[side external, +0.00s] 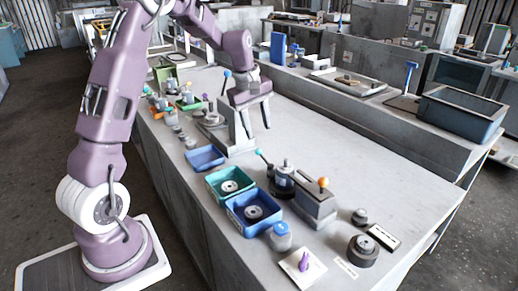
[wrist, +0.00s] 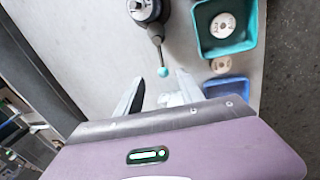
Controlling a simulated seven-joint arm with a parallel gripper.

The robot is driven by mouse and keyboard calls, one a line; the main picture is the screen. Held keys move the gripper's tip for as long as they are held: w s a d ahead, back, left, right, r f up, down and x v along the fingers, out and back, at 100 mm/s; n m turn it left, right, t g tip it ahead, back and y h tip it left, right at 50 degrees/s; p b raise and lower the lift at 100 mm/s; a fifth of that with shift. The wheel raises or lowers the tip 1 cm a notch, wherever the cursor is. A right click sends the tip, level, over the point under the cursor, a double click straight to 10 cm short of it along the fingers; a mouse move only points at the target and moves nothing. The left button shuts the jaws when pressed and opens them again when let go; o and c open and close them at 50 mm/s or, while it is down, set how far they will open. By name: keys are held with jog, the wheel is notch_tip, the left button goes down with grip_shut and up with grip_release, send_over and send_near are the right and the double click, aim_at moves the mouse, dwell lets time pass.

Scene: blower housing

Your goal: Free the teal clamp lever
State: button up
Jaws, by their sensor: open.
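The teal clamp lever (side external: 261,153) has a teal ball on a dark arm that joins a dark round clamp body (side external: 284,180). In the wrist view the teal ball (wrist: 163,72) shows just beyond the fingertips, with the lever running up to the clamp body (wrist: 145,8). My gripper (side external: 258,130) is open and empty, above the bench and further back than the lever in the side view. In the wrist view my gripper (wrist: 158,82) has its fingers spread to either side of the ball's line, apart from it.
A teal bin (side external: 211,185) and a blue bin (side external: 232,215) stand beside the clamp body. A small blue tray (side external: 205,157) lies further back. A grey block with an orange-knobbed lever (side external: 323,183) stands right of the clamp. The bench's right side is mostly clear.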

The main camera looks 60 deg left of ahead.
aim_at(259, 149)
jog(key=shift+n, duration=0.7)
jog(key=x, duration=0.3)
jog(key=a+x, duration=0.1)
jog(key=x, duration=0.3)
jog(key=a+x, duration=0.1)
jog(key=x, duration=0.2)
jog(key=shift+w+a+f, duration=0.1)
jog(key=shift+a, duration=0.1)
grip_shut()
